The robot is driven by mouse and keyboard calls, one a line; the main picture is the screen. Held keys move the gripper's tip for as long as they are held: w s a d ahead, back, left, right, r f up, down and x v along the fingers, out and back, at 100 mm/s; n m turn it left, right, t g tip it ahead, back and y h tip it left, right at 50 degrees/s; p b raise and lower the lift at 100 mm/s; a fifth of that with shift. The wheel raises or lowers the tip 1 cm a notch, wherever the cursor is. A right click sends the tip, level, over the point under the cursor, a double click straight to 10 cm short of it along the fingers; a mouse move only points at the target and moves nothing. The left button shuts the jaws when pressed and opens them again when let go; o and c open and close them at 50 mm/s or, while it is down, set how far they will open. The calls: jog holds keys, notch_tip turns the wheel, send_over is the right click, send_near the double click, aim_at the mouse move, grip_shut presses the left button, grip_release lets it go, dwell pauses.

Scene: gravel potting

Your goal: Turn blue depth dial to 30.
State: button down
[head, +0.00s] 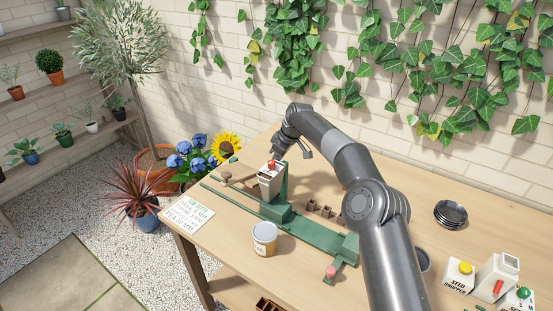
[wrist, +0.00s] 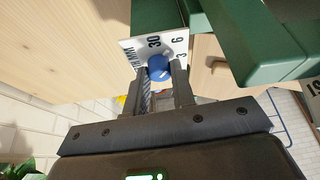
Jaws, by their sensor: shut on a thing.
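The blue depth dial (wrist: 158,69) sits on a white scale plate (wrist: 176,46) in the wrist view. The plate carries printed numbers, including 30, 6 and 3, with 30 above the dial in the picture. My gripper (wrist: 161,76) has its two dark fingers on either side of the dial and is shut on it. The dial's pointer setting is too small to tell. In the head view my arm reaches to the far side of the green device (head: 318,234) on the bench. The dial and fingertips are hidden there.
Dark saucers (head: 451,214) and seed hoppers (head: 493,276) stand right. A brick wall (head: 245,95) closes off the back.

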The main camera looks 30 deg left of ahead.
dwell(0.4)
jog(key=c, duration=1.2)
grip_release()
jog(key=v, duration=1)
jog(key=shift+d+r, duration=0.2)
jog(key=shift+r, duration=0.15)
jog(key=shift+w, duration=0.15)
